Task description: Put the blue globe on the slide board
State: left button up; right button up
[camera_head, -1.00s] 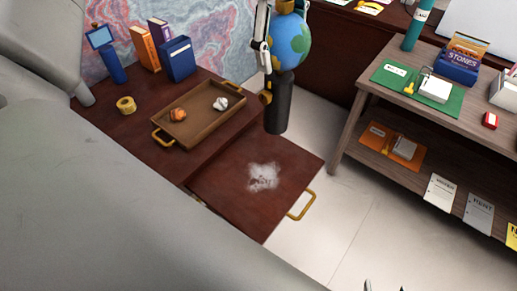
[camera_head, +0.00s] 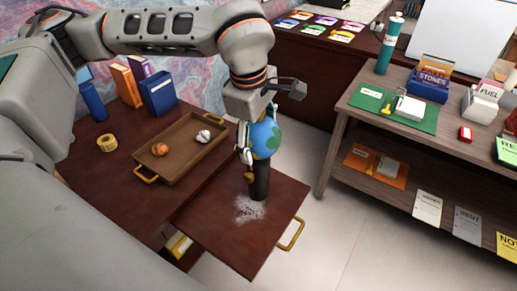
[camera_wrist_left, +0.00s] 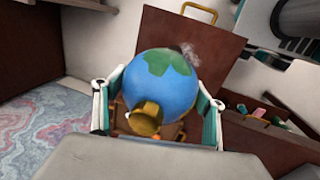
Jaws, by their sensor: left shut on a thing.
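The blue globe (camera_head: 264,139) has green land patches, a gold fitting and a dark cylindrical base. My left gripper (camera_head: 246,150) is shut on the globe, with its fingers on both sides of the ball in the left wrist view (camera_wrist_left: 158,105). The slide board (camera_head: 224,232) is a dark red-brown panel pulled out from the desk, with a gold handle and a whitish smudge. The globe's base is over the board near the smudge; I cannot tell whether it touches.
A brown tray (camera_head: 172,172) with an orange and a white ball stands on the desk. Books (camera_head: 158,92) and a tape roll (camera_head: 107,142) are behind and left of it. A wooden shelf (camera_head: 345,117) stands at right, with floor between.

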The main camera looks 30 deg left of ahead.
aim_at(253, 128)
pick_arm(q)
jog(key=shift+f, duration=2)
jog(key=shift+f, duration=0.15)
jog(key=o, duration=1.9)
jog(key=r, duration=0.4)
jog(key=s+r, duration=0.1)
jog(key=r, duration=0.3)
jog(key=s+r, duration=0.1)
jog(key=r, duration=0.3)
jog(key=shift+s, duration=0.2)
